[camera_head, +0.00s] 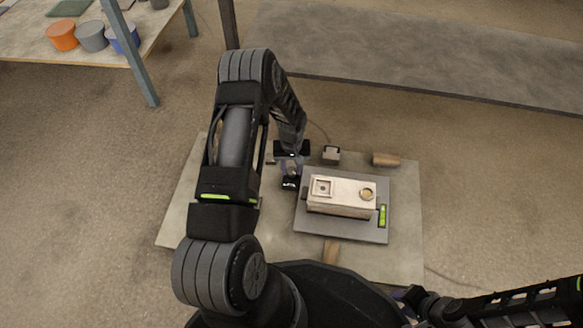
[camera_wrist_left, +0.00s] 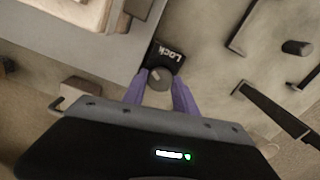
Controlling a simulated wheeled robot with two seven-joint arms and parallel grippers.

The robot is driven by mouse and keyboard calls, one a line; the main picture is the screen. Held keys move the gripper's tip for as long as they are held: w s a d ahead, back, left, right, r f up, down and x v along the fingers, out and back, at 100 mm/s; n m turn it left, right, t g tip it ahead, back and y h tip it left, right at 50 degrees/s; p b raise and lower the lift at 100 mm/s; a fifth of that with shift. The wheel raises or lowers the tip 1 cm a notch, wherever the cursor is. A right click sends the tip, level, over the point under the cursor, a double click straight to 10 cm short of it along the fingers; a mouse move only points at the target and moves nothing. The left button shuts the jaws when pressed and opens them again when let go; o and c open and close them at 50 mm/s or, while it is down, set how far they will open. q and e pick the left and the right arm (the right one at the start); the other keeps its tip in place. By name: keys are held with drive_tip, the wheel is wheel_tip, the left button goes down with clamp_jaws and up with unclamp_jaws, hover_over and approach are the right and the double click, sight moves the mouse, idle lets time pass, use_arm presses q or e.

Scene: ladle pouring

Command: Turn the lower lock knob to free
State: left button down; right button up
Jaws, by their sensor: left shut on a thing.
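The lower lock knob (camera_wrist_left: 160,76) is a small dark round knob with a lighter part on it. It sits by a black plate (camera_wrist_left: 163,57) marked "Lock" in the left wrist view. My left gripper (camera_wrist_left: 160,83) has its two purple fingers shut on the knob, one on each side. In the head view my left gripper (camera_head: 290,182) points down at the left edge of the grey plate (camera_head: 310,228), and its fingertips and the knob are hard to make out. My right arm enters at the lower right; its gripper end (camera_head: 405,294) is small and unclear.
A pale box (camera_head: 340,209) with a square recess and a round brass fitting stands on the grey plate. A green level vial (camera_head: 382,215) is beside it. Wooden blocks (camera_head: 386,160) and a small grey block (camera_head: 331,153) lie around on the board (camera_head: 405,255).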

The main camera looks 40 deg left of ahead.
sight(291, 171)
use_arm(q)
drive_tip(key=n, duration=0.6)
drive_tip(key=shift+n, duration=0.4)
drive_tip(key=c, duration=1)
unclamp_jaws()
drive_tip(key=shift+o, duration=0.2)
wheel_tip(291, 171, up, 8)
drive_tip(key=p, duration=0.4)
drive_tip(key=shift+f, duration=0.1)
drive_tip(key=shift+s, duration=0.1)
